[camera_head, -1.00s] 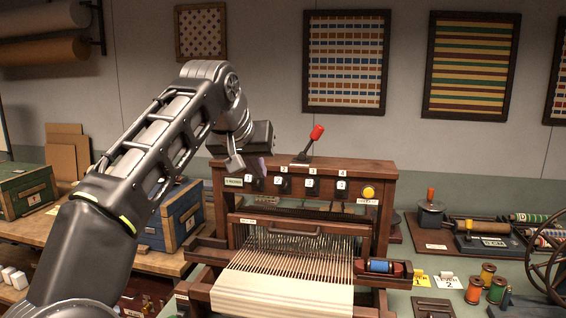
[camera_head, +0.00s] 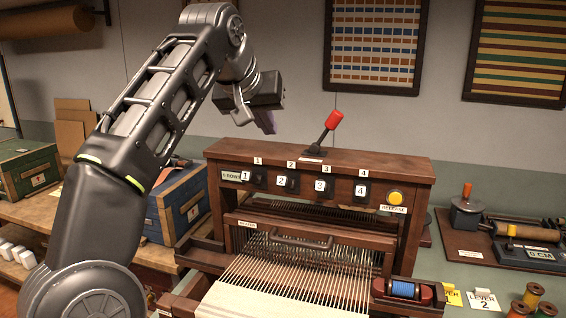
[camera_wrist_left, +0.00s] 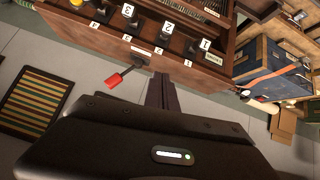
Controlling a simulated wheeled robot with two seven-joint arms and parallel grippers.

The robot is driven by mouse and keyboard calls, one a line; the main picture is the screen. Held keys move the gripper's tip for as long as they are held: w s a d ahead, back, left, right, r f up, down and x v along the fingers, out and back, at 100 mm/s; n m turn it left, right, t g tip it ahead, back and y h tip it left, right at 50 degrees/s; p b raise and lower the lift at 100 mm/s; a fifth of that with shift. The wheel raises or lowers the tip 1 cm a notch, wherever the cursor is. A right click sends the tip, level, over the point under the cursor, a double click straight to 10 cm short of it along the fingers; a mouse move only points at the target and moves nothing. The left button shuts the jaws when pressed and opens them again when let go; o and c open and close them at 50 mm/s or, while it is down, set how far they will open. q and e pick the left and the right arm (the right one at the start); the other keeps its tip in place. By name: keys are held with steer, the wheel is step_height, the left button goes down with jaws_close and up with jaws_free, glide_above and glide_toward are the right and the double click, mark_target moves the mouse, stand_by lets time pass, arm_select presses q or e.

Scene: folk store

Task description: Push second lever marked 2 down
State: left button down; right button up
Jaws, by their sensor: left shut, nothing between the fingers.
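A brown wooden loom (camera_head: 390,168) stands on the bench. Its upper front panel carries a row of dark levers with white number tags. The lever marked 2 (camera_head: 292,182) is second from the left; it also shows in the left wrist view (camera_wrist_left: 160,48), where the picture is turned over. The levers marked 1 (camera_head: 259,178) and 3 (camera_head: 324,189) flank it. My left gripper (camera_head: 265,122) is shut and empty. It hangs above the panel's top edge near levers 1 and 2, apart from them. In the wrist view its fingers (camera_wrist_left: 162,90) point toward the panel. My right gripper is out of view.
A red-tipped handle (camera_head: 333,119) rises from the loom's top, right of my gripper. A yellow button (camera_head: 395,197) sits at the panel's right end. A blue crate (camera_head: 183,208) stands left of the loom. A blue spool (camera_head: 403,289) lies at the loom's front right.

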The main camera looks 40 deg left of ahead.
arm_select(q)
glide_above(287, 182)
steer(key=w+a, duration=0.2)
steer(key=a, duration=0.1)
step_height(287, 182, down, 7)
steer(key=shift+w+a, duration=0.15)
steer(key=f, duration=0.1)
steer(key=s+f, duration=0.1)
steer(key=d+f+b, duration=0.1)
steer(key=shift+s+d+f, duration=0.1)
steer(key=shift+s, duration=0.2)
steer(key=shift+f, duration=0.15)
